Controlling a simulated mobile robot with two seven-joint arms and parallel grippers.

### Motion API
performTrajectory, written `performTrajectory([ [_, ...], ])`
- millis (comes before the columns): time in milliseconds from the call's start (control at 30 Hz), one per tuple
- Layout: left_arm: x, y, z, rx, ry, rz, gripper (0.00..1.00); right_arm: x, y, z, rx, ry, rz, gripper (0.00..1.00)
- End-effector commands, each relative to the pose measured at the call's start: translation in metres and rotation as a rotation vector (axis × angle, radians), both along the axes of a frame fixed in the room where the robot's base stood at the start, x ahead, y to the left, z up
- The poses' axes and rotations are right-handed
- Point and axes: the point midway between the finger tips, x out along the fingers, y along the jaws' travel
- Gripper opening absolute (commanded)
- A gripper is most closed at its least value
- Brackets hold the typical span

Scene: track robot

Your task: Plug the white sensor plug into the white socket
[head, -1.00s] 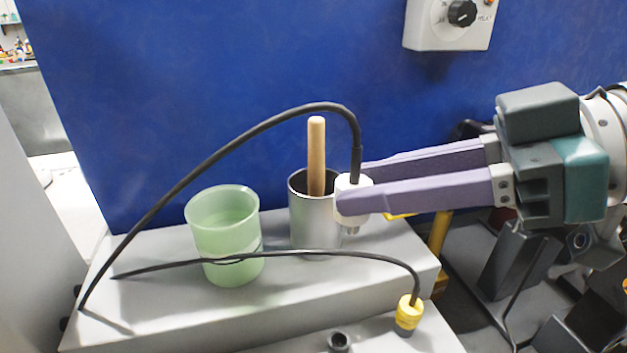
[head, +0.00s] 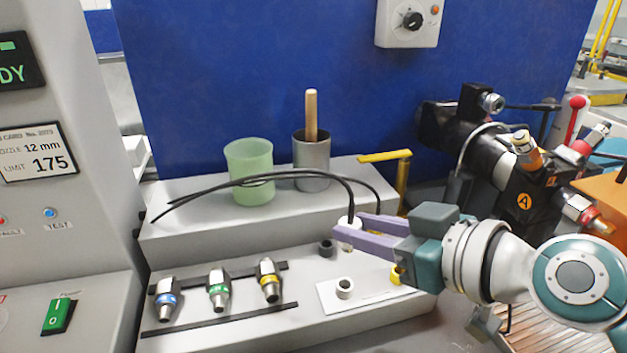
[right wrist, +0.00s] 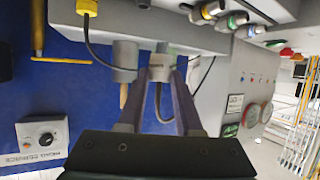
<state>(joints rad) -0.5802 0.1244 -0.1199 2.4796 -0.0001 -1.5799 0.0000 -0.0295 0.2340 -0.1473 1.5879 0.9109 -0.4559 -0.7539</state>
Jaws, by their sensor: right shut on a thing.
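The white sensor plug (head: 347,222) hangs from a black cable in my right gripper (head: 349,227), which is shut on it. The gripper comes in from the right and its purple fingers hide part of the plug. The right wrist view also shows the plug (right wrist: 160,66) between the fingertips (right wrist: 161,76). The white socket (head: 345,289) is a short white ring with a dark hole, on a pale plate on the lower shelf. The plug is above and behind it, apart from it. My left gripper is not in view.
A dark socket (head: 326,248) stands behind the white one. A yellow plug (head: 395,277) on a cable is right of it. Several coloured nozzles (head: 218,290) are at left. A green cup (head: 250,180) and a metal cup (head: 312,165) with a wooden stick stand on the upper step.

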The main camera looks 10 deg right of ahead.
Motion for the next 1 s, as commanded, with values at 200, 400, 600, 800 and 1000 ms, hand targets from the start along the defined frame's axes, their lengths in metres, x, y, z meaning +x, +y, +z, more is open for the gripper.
performTrajectory([
  [200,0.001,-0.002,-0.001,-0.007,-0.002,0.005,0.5,0.0,-0.001,0.0,-0.004,0.0,0.002,0.0],
  [400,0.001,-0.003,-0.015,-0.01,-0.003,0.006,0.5,0.0,0.0,-0.015,-0.001,0.001,0.001,0.0],
  [600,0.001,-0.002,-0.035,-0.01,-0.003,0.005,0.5,0.0,0.0,-0.036,-0.002,0.0,0.002,0.0],
  [800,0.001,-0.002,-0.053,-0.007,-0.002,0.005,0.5,0.0,-0.001,-0.054,-0.001,0.002,0.001,0.0],
  [1000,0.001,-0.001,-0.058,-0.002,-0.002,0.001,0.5,0.0,0.0,-0.059,-0.002,0.001,0.002,0.0],
])
